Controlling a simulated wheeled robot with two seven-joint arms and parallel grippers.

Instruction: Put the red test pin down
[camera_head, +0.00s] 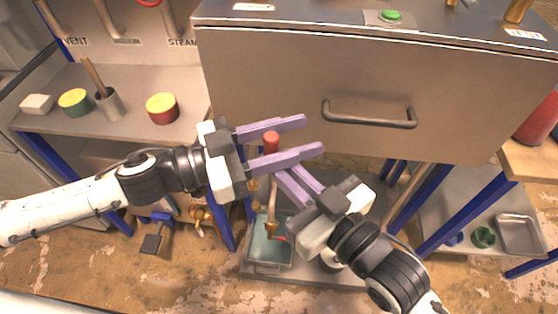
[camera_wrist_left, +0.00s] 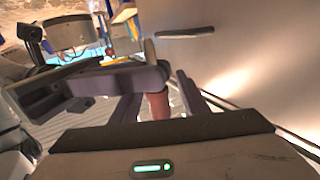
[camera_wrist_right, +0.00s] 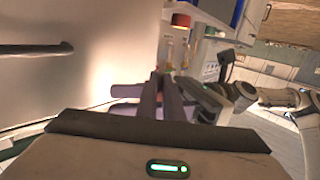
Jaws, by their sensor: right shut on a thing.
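The red test pin (camera_head: 271,142) stands roughly upright in mid-air in front of the steel chamber, its red top showing between the fingers of my left gripper (camera_head: 316,135). My left gripper is open, with a finger on either side of the pin. The left wrist view shows the red pin (camera_wrist_left: 157,105) between the spread fingers, its lower edge cut off by my own gripper body. My right gripper (camera_head: 282,178) is shut on the pin just below the left fingers. In the right wrist view its fingers (camera_wrist_right: 156,92) are close together, and the pin is mostly hidden there.
The steel chamber (camera_head: 265,85) with a bar handle (camera_head: 368,116) stands close behind the grippers. A shelf (camera_head: 60,122) at left holds a red-and-yellow can (camera_head: 162,108), a green-and-yellow can (camera_head: 74,102), a cup (camera_head: 110,104) and a white block (camera_head: 37,104). A teal-lined tray (camera_head: 268,267) lies below.

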